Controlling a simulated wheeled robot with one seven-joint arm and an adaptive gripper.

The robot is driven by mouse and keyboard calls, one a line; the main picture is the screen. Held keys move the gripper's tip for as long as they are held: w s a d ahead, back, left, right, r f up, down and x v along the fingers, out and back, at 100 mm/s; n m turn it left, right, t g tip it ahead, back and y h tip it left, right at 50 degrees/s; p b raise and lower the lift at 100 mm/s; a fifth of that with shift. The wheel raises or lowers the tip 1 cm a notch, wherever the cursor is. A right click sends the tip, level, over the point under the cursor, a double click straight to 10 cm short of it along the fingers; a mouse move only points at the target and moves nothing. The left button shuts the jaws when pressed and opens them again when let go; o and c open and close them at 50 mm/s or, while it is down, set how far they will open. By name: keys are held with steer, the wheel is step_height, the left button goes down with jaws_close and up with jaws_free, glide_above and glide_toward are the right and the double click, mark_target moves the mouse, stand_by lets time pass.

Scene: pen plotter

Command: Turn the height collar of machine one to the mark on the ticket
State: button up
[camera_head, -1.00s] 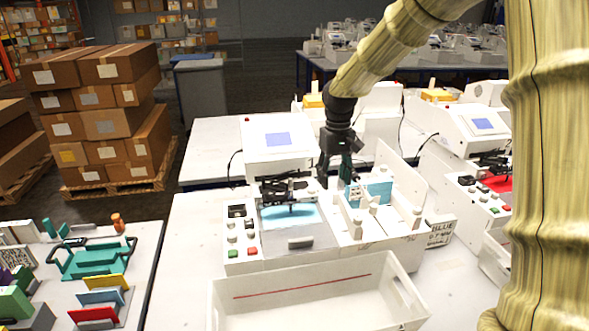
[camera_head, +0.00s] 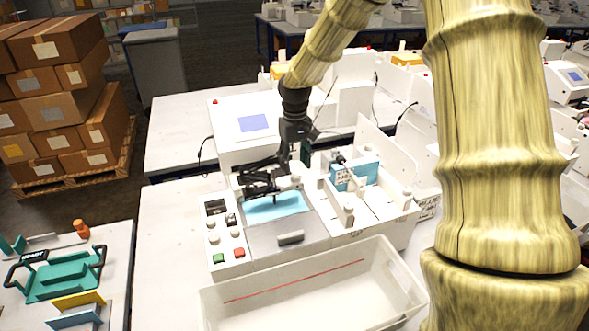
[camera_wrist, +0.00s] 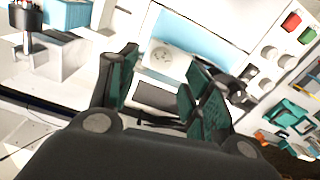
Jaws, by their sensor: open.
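Machine one is a white pen plotter (camera_head: 283,262) with a screen (camera_head: 253,123), a light blue sheet (camera_head: 274,208) and a black pen carriage (camera_head: 262,186) over it. My gripper (camera_head: 300,152) points down just behind the carriage, near the machine's middle. In the wrist view my gripper (camera_wrist: 160,88) has its green-padded fingers spread apart. A round white part on a square plate (camera_wrist: 174,60) shows between and beyond them, apart from the pads. I cannot tell whether it is the height collar. A ticket with handwriting (camera_head: 428,207) stands right of the machine, partly hidden by my arm and unreadable.
An upright white panel and a blue block (camera_head: 355,176) stand close to the right of my gripper. An open white bin (camera_head: 225,314) is in front. Buttons (camera_head: 218,258) line the machine's left front. A side table (camera_head: 118,270) holds green holders.

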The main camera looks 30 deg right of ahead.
mark_target(295, 176)
steer(key=shift+s+f+p, duration=0.1)
steer(key=shift+f+p, duration=0.5)
steer(key=shift+f, duration=1.55)
steer(key=c, duration=1)
